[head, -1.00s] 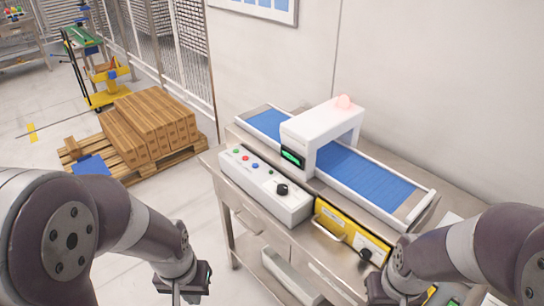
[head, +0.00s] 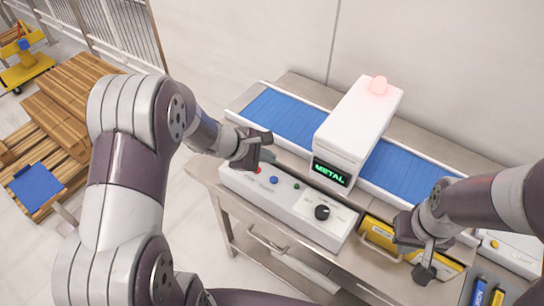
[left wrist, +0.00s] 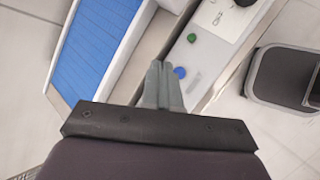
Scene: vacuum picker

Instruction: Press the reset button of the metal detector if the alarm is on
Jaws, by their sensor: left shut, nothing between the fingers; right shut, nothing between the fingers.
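The white metal detector (head: 357,120) straddles the blue conveyor belt (head: 285,118). Its display (head: 331,173) reads METAL in green, and the lamp on top (head: 378,85) glows red. In front is a white control box (head: 290,205) with a red button (head: 257,169), a blue button (head: 274,180), a green button (head: 296,186) and a black knob (head: 322,212). My left gripper (head: 265,157) is shut and empty just above the red button; contact cannot be told. In the left wrist view its fingers (left wrist: 162,72) lie beside the blue button (left wrist: 180,72); red is hidden. My right gripper (head: 424,272) is shut and empty near the yellow case.
A yellow case (head: 380,236) sits right of the control box on the steel table. A white device (head: 512,250) and markers (head: 480,291) lie at the far right. A wooden pallet (head: 60,205) with boxes stands on the floor at left.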

